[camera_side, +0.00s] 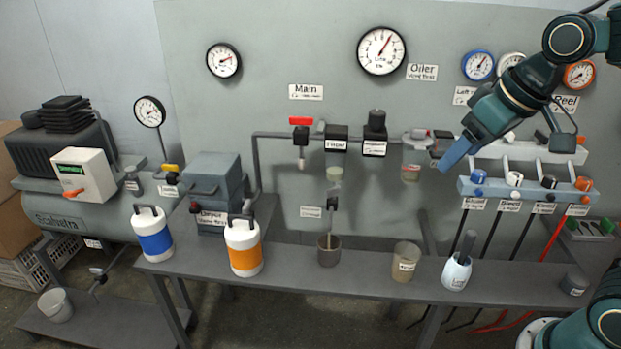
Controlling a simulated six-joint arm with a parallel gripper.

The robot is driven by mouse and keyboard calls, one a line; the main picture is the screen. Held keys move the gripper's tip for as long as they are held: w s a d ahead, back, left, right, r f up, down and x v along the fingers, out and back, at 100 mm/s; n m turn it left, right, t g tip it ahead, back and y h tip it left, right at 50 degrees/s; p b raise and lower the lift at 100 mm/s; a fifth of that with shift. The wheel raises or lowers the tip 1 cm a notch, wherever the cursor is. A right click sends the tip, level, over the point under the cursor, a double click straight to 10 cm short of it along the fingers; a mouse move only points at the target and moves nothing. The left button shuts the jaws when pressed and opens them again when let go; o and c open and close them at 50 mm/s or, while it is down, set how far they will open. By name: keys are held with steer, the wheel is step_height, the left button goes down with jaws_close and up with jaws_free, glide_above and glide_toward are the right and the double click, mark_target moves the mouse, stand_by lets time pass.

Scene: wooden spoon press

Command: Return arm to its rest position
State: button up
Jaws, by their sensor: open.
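My gripper (455,152) is at the right of the side view, at the end of my dark teal arm. It points down and left, with blue fingers, in front of the grey panel. It is open, and I see nothing held in it. It hangs above the bench, left of the row of coloured valve knobs and close to the clear oiler bowl (411,172). I cannot tell whether it touches the bowl or only overlaps it in the picture. No wooden spoon is clearly recognisable.
The grey bench (350,277) carries a blue-banded canister (153,238), an orange-banded canister (243,250), a dark cup (329,251), a beige cup (405,262) and a white holder (456,273) with a grey handle. The valve manifold (520,190) is close right of my gripper. Gauges line the panel above.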

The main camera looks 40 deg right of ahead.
steer(key=s+f, duration=0.2)
steer(key=s, duration=0.8)
steer(key=shift+a+f, duration=0.2)
steer(key=shift+f, duration=0.05)
steer(key=shift+w, duration=0.1)
steer(key=g, duration=0.1)
glide_above(333, 189)
steer(key=s, duration=0.6)
step_height(333, 189, down, 11)
steer(key=shift+w+d+r, duration=0.1)
steer(key=shift+w+r, duration=0.1)
steer(key=shift+x, duration=6.85)
